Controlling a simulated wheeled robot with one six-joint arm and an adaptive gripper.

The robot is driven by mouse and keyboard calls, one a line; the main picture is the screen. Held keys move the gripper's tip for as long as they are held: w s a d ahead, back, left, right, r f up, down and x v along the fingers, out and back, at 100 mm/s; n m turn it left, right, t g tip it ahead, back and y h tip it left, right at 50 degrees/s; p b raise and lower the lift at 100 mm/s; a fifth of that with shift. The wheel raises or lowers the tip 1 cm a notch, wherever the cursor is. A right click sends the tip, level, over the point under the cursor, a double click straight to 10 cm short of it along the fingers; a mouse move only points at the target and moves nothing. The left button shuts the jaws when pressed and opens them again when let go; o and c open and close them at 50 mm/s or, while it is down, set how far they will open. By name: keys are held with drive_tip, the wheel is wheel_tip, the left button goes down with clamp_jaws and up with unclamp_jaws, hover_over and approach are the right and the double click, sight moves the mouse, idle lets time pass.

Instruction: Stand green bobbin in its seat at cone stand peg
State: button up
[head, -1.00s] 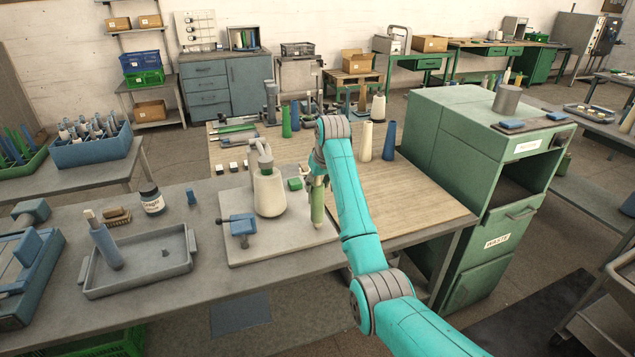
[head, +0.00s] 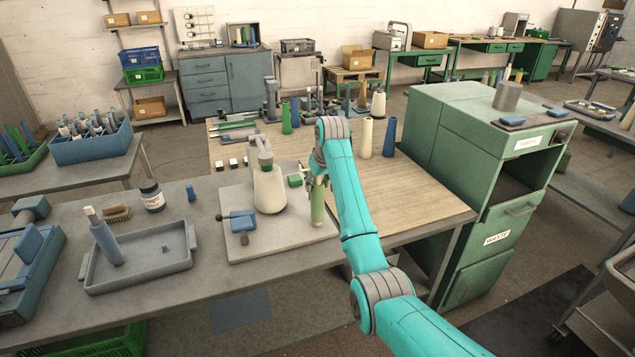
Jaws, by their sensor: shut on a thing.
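The green bobbin (head: 317,209) is held close to upright by my gripper (head: 318,184), which is shut on its upper part. Its lower end shows over the right part of a pale base board (head: 262,247). I cannot tell whether its foot touches the board. A white cone (head: 269,192) stands on the same board, left of the bobbin, with a grey arm-like fitting above it. No peg or seat shows clearly under the bobbin; its foot and my gripper hide that spot.
A blue clamp-like block (head: 240,222) and a small green block (head: 295,180) are on the board. A grey tray (head: 140,263) with a blue bobbin stands left. Cream (head: 365,138) and blue (head: 389,138) cones stand behind my arm. A green cabinet (head: 475,190) is at right.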

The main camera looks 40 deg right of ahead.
drive_tip(key=shift+f, duration=0.2)
drive_tip(key=o, duration=1.1)
drive_tip(key=v, duration=1.2)
drive_tip(key=shift+s, duration=0.1)
